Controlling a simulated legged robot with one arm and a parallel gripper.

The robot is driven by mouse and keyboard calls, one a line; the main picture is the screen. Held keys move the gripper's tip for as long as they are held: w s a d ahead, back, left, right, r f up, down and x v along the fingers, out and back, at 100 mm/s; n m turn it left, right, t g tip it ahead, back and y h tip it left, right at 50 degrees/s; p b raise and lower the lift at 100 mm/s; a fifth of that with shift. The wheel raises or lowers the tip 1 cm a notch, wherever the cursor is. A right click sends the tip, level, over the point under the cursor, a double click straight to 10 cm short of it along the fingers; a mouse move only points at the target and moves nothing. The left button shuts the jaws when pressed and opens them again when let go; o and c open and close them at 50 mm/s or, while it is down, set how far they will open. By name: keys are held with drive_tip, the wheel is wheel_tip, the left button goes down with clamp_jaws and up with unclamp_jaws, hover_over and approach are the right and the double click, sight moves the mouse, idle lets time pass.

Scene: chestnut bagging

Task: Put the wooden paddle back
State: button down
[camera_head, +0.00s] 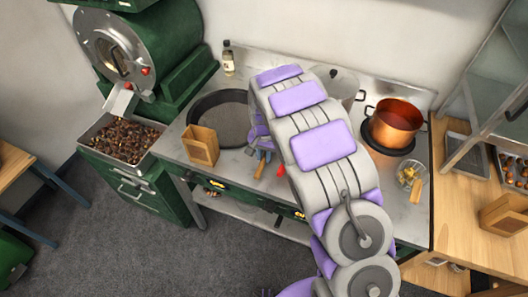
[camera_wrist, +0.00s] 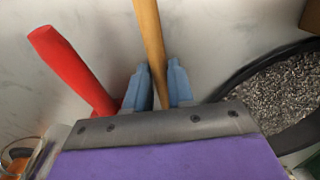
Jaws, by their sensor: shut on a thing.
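In the wrist view, my gripper (camera_wrist: 158,85) has its two blue fingers shut around the light wooden handle of the paddle (camera_wrist: 150,35). The handle runs up past the fingers to the top edge; the paddle's other end is hidden behind my gripper. In the head view, my gripper (camera_head: 260,153) is low over the steel counter, right of the wide dark pan, with a short piece of the wooden handle (camera_head: 261,168) showing below it. I cannot tell whether the paddle touches the counter.
A red handle (camera_wrist: 70,65) lies close left of my fingers in the wrist view. The dark pan (camera_wrist: 238,78) holds grey grains. My arm hides the middle of the counter.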

drive_tip(key=shift+f, duration=0.35)
idle(0.4)
drive_tip(key=c, duration=0.9)
unclamp_jaws()
wheel_tip(320, 180, up, 16)
drive_tip(key=p, duration=0.3)
drive_tip(key=s+d+r, duration=0.7)
drive_tip(key=s+d+r+n, duration=0.1)
drive_tip(key=s+d, duration=0.2)
drive_tip(key=s, duration=0.8)
drive_tip(key=s+d+r+n+g, duration=0.1)
drive_tip(key=s+d, duration=0.2)
drive_tip(key=s, duration=0.7)
drive_tip(key=s+d+r+n, duration=0.1)
drive_tip(key=s+d, duration=0.2)
drive_tip(key=s, duration=0.8)
drive_tip(key=shift+s+g, duration=0.3)
